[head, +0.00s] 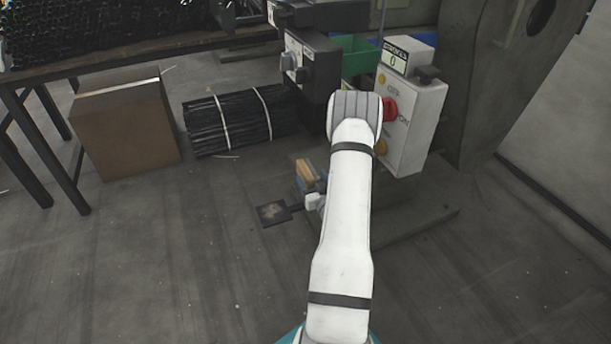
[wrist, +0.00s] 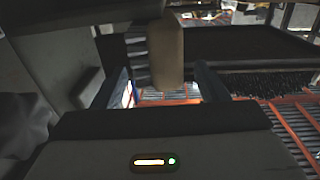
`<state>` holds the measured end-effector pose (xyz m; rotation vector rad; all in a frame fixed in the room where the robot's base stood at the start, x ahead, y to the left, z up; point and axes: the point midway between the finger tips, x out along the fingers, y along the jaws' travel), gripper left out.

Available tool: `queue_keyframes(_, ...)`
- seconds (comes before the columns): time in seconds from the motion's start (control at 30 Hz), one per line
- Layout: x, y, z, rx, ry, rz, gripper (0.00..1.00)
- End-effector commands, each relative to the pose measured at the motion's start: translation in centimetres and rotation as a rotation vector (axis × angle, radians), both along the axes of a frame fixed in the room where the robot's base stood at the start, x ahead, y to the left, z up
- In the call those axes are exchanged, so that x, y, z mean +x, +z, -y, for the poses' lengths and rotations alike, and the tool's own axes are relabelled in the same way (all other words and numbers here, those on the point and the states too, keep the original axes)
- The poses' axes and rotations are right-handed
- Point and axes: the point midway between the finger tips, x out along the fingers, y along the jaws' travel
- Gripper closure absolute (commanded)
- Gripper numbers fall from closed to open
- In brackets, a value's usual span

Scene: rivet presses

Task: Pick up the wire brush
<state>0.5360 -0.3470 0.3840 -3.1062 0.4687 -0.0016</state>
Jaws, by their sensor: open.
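My gripper (wrist: 162,78) is open in the wrist view, with one dark finger on each side. A tan, rounded, upright piece (wrist: 168,52) shows between the fingers, with a gap on both sides. I cannot make out the wire brush for certain in the head view.
A white control box (head: 408,125) with a red button stands right of my arm. A cardboard box (head: 125,130) and a tied bundle of black rods (head: 228,120) lie left. A dark foot pedal (head: 271,213) is on the floor. The front floor is clear.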

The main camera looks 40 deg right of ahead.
Motion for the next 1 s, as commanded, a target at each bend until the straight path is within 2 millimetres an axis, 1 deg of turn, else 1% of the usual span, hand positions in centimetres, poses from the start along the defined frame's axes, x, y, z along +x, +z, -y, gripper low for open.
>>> queue_keyframes(0.03,0.9,0.3,0.3,-0.003,0.002,0.002,0.33)
queue_keyframes(0.1,1.9,0.3,0.6,-0.002,0.003,0.000,0.33)
queue_keyframes(0.2,2.8,0.3,0.8,-0.001,0.004,0.001,0.33)
queue_keyframes(0.3,3.2,0.3,0.9,0.000,0.003,-0.001,0.33)
queue_keyframes(0.47,3.2,0.3,0.9,0.000,0.003,-0.001,0.33)
queue_keyframes(0.57,3.2,0.3,0.9,0.000,0.003,-0.001,0.39)
queue_keyframes(1.0,3.2,0.3,0.8,0.000,0.005,-0.001,0.75)
